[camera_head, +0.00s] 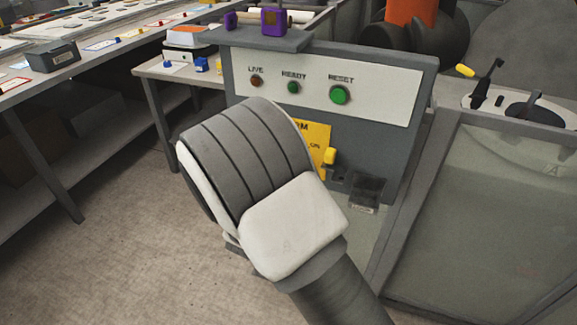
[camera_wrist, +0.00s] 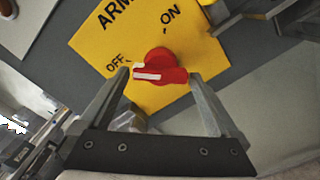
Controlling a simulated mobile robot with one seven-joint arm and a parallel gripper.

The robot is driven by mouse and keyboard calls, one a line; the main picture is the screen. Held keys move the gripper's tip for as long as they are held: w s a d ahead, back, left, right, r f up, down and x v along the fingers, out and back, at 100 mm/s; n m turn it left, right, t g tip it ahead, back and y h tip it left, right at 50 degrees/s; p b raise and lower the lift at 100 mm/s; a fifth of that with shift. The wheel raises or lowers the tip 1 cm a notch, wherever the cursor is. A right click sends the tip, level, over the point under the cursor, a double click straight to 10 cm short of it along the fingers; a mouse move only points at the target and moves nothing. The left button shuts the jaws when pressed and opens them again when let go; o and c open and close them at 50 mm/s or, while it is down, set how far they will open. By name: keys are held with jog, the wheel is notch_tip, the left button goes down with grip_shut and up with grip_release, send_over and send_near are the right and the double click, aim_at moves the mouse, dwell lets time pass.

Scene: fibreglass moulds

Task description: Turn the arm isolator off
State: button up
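The arm isolator is a red rotary knob (camera_wrist: 160,66) on a yellow plate (camera_wrist: 95,45) marked ARM, ON and OFF. The white stripe on its handle points left, roughly to the OFF side. My gripper (camera_wrist: 159,76) is open in the wrist view, with one finger at each end of the handle. I cannot tell whether the fingers touch it. In the head view, part of the yellow plate (camera_head: 318,135) shows on the grey control box (camera_head: 395,155). My arm hides the red knob and my gripper there.
LIVE, READY and RESET lights or buttons, including the green RESET one (camera_head: 339,95), sit above the plate. A workbench (camera_head: 30,75) stands left; floor between is clear.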

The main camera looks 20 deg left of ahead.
jog(key=s+a+p, duration=0.1)
jog(key=s+p, duration=0.1)
jog(key=s, duration=1.5)
jog(key=shift+s+a, duration=0.15)
jog(key=shift+s, duration=0.05)
